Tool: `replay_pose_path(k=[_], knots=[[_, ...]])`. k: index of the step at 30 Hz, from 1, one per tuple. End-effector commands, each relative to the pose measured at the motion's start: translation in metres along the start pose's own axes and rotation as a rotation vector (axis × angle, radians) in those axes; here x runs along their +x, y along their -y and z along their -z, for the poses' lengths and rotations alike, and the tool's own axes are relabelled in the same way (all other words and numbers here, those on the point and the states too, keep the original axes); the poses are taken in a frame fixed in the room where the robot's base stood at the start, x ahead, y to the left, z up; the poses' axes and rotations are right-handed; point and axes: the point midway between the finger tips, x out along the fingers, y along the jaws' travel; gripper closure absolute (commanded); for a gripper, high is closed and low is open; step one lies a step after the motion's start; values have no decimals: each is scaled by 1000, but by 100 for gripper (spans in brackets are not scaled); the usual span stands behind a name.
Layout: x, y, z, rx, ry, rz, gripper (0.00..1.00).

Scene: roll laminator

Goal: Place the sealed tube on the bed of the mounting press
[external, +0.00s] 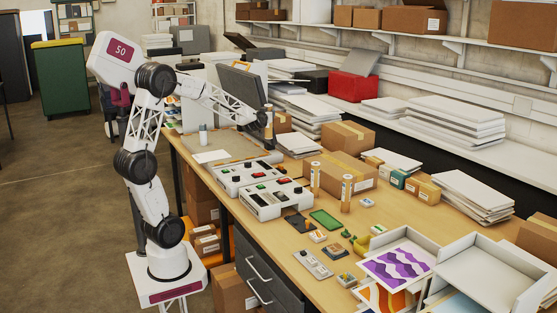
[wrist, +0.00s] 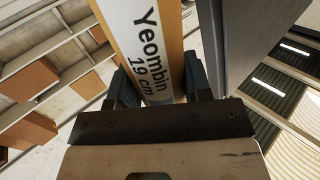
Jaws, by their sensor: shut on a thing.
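My gripper (external: 267,112) is at the far end of the table, raised above it. It is shut on a tan tube (wrist: 148,45) with a white label reading "Yeombin 19 cm"; the tube also shows below the hand in the external view (external: 268,126). The tube's far end is out of the wrist view. A dark grey raised panel (external: 240,88), apparently the mounting press's lid, stands left of my gripper. A flat grey surface (external: 222,147), apparently its bed, lies below and left of the tube. A grey panel (wrist: 222,45) shows close beside the tube in the wrist view.
Two similar tubes (external: 315,178) (external: 347,190) stand upright in the middle of the table. Two white control units (external: 243,172) (external: 272,199) sit in front of the grey surface. A white sheet (external: 211,156) and a small grey cylinder (external: 203,135) are on it. Cardboard boxes (external: 341,172) stand right.

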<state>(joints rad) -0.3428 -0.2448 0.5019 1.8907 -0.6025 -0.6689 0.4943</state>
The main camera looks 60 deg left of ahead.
Motion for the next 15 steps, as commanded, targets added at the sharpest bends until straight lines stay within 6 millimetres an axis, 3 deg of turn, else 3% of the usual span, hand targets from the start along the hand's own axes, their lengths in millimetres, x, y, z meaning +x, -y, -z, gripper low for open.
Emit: replay_pose_path(k=[15], knots=[[23,132,1,0,-1,169,86]])
